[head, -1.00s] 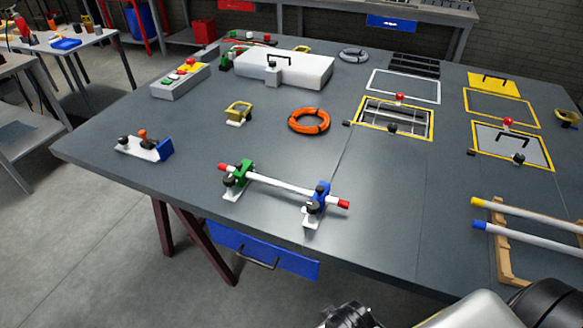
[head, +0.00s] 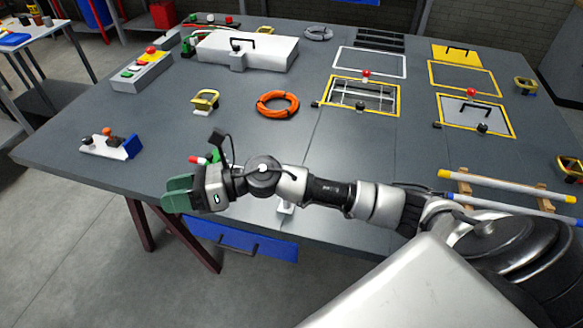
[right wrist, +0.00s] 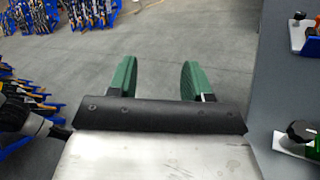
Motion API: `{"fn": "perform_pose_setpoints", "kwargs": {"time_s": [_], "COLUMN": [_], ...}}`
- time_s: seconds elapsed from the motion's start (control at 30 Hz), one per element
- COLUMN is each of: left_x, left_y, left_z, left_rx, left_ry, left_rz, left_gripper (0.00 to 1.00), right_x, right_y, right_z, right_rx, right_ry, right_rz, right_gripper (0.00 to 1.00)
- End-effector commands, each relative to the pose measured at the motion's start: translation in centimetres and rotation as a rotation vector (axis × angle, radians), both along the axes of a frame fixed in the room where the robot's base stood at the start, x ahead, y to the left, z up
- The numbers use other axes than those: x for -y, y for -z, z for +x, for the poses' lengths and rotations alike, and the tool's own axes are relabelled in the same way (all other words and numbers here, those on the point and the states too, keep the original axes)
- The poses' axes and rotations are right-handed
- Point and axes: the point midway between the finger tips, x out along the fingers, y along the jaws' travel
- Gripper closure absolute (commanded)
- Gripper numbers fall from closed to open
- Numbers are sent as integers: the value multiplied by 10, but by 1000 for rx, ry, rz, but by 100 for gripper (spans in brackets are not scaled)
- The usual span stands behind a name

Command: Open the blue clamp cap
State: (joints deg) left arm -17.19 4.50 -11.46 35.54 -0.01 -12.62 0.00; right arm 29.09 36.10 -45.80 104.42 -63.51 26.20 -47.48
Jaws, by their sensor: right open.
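My right arm reaches in from the right in the head view. The rod's red end (head: 197,160) shows above the gripper. The green clamp is mostly hidden in the head view; a black knob on a white base (right wrist: 298,133) shows in the right wrist view.
A white fixture with a blue end (head: 108,146) stands left on the table (head: 160,130). An orange ring (head: 277,104) and a yellow clamp (head: 205,102) lie behind my arm. Two rods on a wooden rack (head: 465,188) are at right. A blue drawer (head: 240,240) is below the table.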

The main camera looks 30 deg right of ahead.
Motion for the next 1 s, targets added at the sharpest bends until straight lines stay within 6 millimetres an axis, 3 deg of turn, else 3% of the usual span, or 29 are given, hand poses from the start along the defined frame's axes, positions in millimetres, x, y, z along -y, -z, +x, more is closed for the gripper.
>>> {"fn": "perform_pose_setpoints", "kwargs": {"time_s": [0.07,0.17,0.27,0.4,0.5,0.6,0.73,1.0], "left_x": [-1,-1,-2,-2,-2,-2,-1,-1], "left_y": [-2,-4,-6,-7,-8,-8,-11,-26], "left_z": [0,0,0,0,0,0,0,0], "left_rx": [0,0,0,0,0,0,0,0], "left_ry": [0,1,1,1,0,0,0,1], "left_rz": [1,2,2,2,2,2,2,2], "left_gripper": [52,52,52,52,52,52,52,52], "right_x": [16,56,118,206,249,271,278,276], "right_y": [13,35,48,42,32,26,31,77], "right_z": [2,7,18,29,31,31,30,29], "right_rx": [184,352,437,432,388,354,339,339], "right_ry": [-154,-349,-528,-724,-812,-858,-877,-876], "right_rz": [-284,-642,-983,-1348,-1500,-1574,-1594,-1589], "right_gripper": [50,50,50,50,50,50,50,50]}}
